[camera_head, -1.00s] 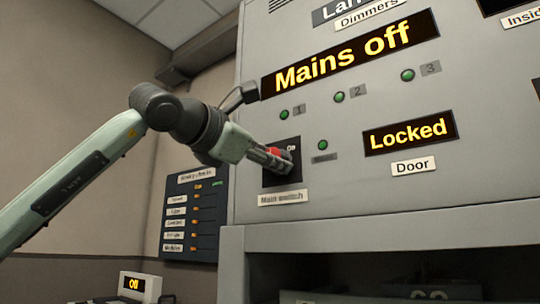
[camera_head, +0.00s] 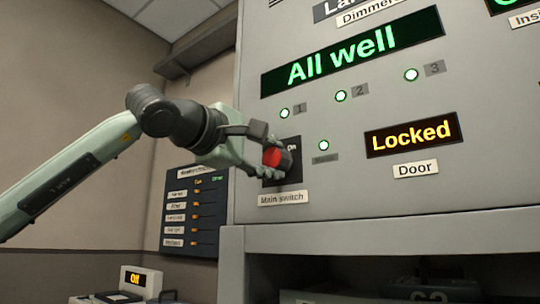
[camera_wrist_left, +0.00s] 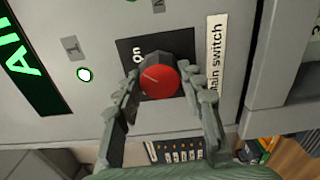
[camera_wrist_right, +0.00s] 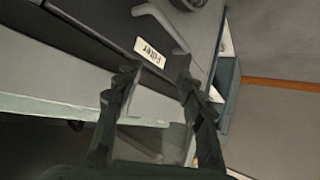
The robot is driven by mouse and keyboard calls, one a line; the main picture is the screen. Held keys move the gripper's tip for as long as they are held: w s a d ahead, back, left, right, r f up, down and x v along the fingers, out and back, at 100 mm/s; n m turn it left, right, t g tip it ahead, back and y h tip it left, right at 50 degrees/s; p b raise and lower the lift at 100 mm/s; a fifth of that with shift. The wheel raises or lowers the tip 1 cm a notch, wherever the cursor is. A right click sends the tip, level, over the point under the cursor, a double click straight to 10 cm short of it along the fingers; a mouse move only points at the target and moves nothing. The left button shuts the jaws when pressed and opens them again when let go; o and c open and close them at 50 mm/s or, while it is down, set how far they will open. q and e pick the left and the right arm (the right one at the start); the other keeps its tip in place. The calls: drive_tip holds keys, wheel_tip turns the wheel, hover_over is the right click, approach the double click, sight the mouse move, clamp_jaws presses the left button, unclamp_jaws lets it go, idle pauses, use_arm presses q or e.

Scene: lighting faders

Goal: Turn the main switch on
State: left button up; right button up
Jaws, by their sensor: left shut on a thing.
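The main switch is a red round knob (camera_head: 271,157) on a black plate (camera_head: 291,144) marked "On", above a "Main switch" label (camera_head: 282,198). My left gripper (camera_head: 275,165) is at the knob and shut on it. In the left wrist view the red knob (camera_wrist_left: 160,82) sits between the two fingers of my left gripper (camera_wrist_left: 168,92). The display (camera_head: 342,61) above reads "All well" in green. My right gripper (camera_wrist_right: 155,80) shows only in the right wrist view, with its fingers apart and nothing between them.
Small lamps numbered 1 to 3 (camera_head: 340,96) glow green above the switch. A "Locked" door display (camera_head: 412,135) is to the right. A dark board (camera_head: 193,215) with orange marks hangs at left. A "Filter" label (camera_wrist_right: 150,51) is near my right gripper.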

use_arm(q)
drive_tip(key=shift+m, duration=0.4)
drive_tip(key=o, duration=1.2)
drive_tip(key=shift+c, duration=0.2)
drive_tip(key=v, duration=1.2)
